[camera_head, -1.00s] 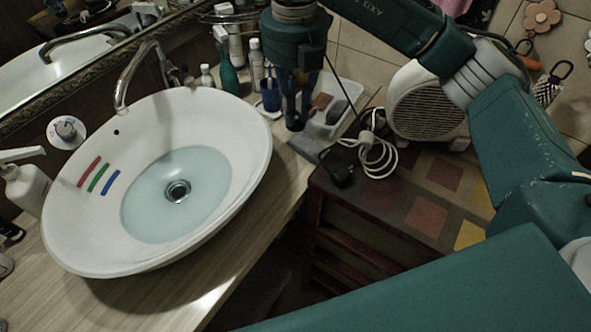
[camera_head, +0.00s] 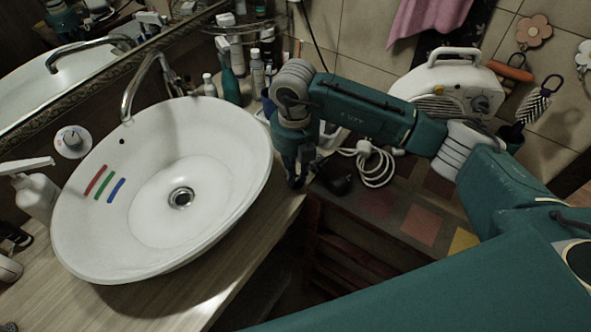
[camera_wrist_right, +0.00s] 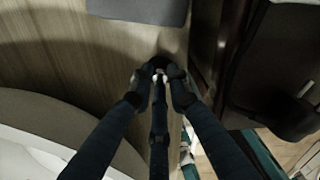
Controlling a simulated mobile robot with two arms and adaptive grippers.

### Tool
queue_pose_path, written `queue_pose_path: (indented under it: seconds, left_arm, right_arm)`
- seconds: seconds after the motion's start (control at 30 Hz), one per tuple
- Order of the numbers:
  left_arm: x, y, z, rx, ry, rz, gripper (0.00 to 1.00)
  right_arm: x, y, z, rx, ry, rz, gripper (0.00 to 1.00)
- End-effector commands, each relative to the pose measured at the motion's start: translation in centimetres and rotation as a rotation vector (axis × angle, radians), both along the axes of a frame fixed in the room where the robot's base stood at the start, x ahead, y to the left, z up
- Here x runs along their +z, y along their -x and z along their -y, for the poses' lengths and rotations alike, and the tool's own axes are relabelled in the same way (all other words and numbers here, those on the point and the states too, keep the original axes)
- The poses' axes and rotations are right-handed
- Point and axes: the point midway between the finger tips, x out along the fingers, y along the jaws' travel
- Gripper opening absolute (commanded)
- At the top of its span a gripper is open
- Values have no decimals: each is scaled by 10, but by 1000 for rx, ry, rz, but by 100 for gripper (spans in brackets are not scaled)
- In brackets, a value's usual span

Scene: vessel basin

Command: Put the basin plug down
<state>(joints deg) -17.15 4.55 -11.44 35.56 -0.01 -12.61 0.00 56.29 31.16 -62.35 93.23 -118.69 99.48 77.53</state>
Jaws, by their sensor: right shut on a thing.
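The white basin (camera_head: 95,235) stands on the wooden counter (camera_head: 215,275), and its drain (camera_head: 182,198) is open, with no water in the bowl. My right gripper (camera_head: 297,184) is low over the counter's right edge, to the right of the basin. In the right wrist view its fingertips (camera_wrist_right: 160,74) are shut together on the basin plug (camera_wrist_right: 158,64), a small dark thing with a pale glint, mostly hidden by the fingers. I cannot tell whether the plug touches the counter. My left gripper is not in view.
Bottles (camera_head: 232,82) and the faucet (camera_head: 130,85) stand behind the basin. A grey block (camera_wrist_right: 138,8) lies just beyond my fingertips in the wrist view. A white cable (camera_head: 375,165), dark adapter (camera_head: 335,178) and white heater (camera_head: 450,85) lie to the right. The counter in front is clear.

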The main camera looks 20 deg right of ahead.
Motion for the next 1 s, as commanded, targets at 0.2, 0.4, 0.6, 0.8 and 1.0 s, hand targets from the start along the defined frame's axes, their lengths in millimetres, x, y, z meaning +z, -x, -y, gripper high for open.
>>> queue_pose_path:
  seconds: [0.2,0.4,0.6,0.8,1.0]
  left_arm:
    - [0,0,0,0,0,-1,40]
    - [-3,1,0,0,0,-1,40]
    - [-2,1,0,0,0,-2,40]
    - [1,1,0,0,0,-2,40]
    - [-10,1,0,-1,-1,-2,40]
  right_arm:
    - [-2,-1,0,1,-1,3,0]
    - [-5,-1,-1,1,-1,3,22]
    - [-5,-1,0,1,-1,2,35]
    - [-2,-1,0,1,-1,2,35]
    - [21,-2,-1,2,-3,8,35]
